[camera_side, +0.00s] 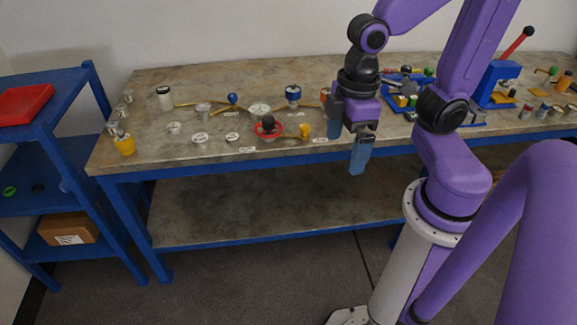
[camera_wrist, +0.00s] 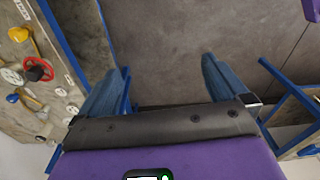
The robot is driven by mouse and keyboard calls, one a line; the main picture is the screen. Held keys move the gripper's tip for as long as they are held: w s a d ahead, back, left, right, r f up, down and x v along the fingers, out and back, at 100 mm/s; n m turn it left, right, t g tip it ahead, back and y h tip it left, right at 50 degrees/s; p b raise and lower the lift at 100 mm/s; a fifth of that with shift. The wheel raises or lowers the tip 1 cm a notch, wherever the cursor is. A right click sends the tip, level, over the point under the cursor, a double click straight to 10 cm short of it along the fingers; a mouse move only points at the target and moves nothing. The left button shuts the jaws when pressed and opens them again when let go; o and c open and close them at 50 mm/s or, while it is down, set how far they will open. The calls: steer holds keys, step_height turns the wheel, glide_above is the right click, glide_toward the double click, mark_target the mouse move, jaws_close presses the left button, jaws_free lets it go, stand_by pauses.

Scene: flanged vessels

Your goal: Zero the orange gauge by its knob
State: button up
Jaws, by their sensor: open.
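My gripper (camera_side: 346,154) is open and empty, with its blue fingers pointing down in front of the bench's front edge. In the wrist view its two fingers (camera_wrist: 166,68) stand wide apart with only floor between them. A small orange-red banded piece (camera_side: 325,93) stands on the bench just left of my wrist, partly hidden by it; it may be the orange gauge, but its dial and knob cannot be made out. A yellow-orange fitting (camera_side: 305,130) stands nearer the front edge, left of my gripper. I cannot tell for sure which piece is the gauge.
The bench (camera_side: 190,152) carries a red handwheel (camera_side: 268,128), a blue-banded piece (camera_side: 293,95), a yellow cup (camera_side: 124,144) and several pale discs. A blue press with a red lever (camera_side: 515,45) stands at right. A blue shelf (camera_side: 45,125) is at left.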

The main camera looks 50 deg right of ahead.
steer(key=s, duration=0.1)
steer(key=s+n, duration=0.2)
steer(key=s, duration=0.1)
steer(key=shift+s+d+f, duration=0.1)
steer(key=shift+d+f, duration=0.2)
steer(key=shift+f, duration=0.1)
stand_by(1.7)
steer(key=w+d+r+m+t, duration=0.1)
steer(key=w+r, duration=0.1)
steer(key=w, duration=0.8)
steer(key=w+r+t, duration=0.1)
steer(key=w+r, duration=0.1)
steer(key=w, duration=0.8)
steer(key=w+d+r+m+t+h, duration=0.1)
steer(key=w+d+r, duration=0.1)
steer(key=w+d, duration=0.7)
steer(key=w+d+r+m+t+h, duration=0.1)
steer(key=w+d, duration=0.6)
steer(key=d, duration=0.4)
steer(key=x, duration=0.9)
steer(key=shift+w+d+f, duration=0.2)
steer(key=shift+d+f, duration=0.05)
steer(key=shift+d, duration=0.1)
